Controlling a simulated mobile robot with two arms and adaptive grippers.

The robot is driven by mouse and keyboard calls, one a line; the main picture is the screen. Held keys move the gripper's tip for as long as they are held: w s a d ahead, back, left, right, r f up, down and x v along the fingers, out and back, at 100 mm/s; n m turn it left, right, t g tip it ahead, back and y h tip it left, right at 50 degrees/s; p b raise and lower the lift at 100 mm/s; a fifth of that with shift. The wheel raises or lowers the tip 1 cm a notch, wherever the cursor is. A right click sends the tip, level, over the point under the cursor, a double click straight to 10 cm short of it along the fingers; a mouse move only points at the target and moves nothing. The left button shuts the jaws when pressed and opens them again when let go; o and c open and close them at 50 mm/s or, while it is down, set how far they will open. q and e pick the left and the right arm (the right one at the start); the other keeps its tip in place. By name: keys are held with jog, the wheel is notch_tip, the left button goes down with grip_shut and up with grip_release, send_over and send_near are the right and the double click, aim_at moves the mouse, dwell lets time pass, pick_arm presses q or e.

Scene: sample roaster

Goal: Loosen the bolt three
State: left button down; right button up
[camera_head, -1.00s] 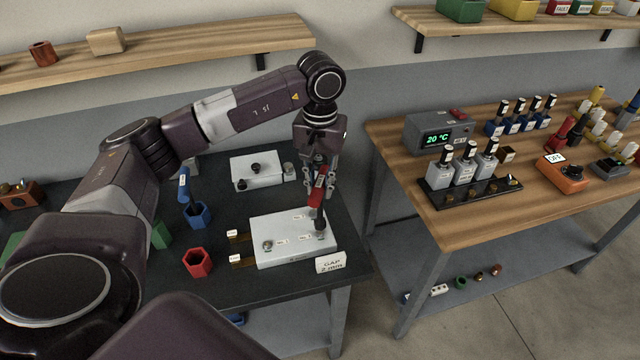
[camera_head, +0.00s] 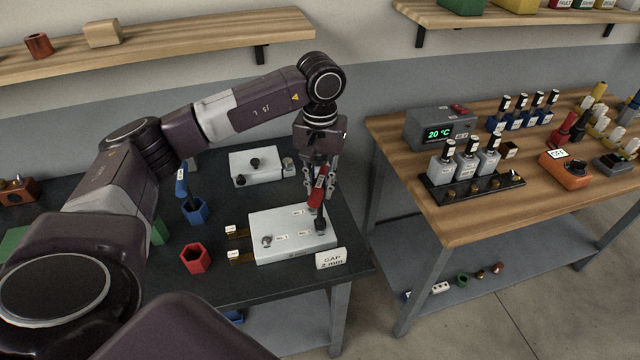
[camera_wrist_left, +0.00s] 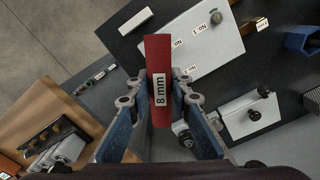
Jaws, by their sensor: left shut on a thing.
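My left gripper (camera_head: 319,180) is shut on the red handle (camera_head: 316,198) of a tool. In the left wrist view the handle (camera_wrist_left: 158,75) bears an "8 mm" label between the jaws. The tool's dark shaft (camera_head: 320,222) points down to the right end of a white plate (camera_head: 290,251), which carries small "No." labels. The shaft's lower end seems to meet the plate there; any bolt under it is hidden, and I cannot tell how it is seated. A silver bolt (camera_head: 267,241) shows at the plate's left. My right gripper is not in view.
A red hex holder (camera_head: 196,259) and a blue one (camera_head: 196,211) with a blue-handled tool stand left of the plate. A "GAP 2 mm" sign (camera_head: 331,259) stands at its front right corner. Another white block (camera_head: 255,170) lies behind. A wooden table (camera_head: 450,215) stands at right.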

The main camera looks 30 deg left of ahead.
pick_arm(q)
jog(key=shift+f+b, duration=0.5)
jog(key=shift+f, duration=0.05)
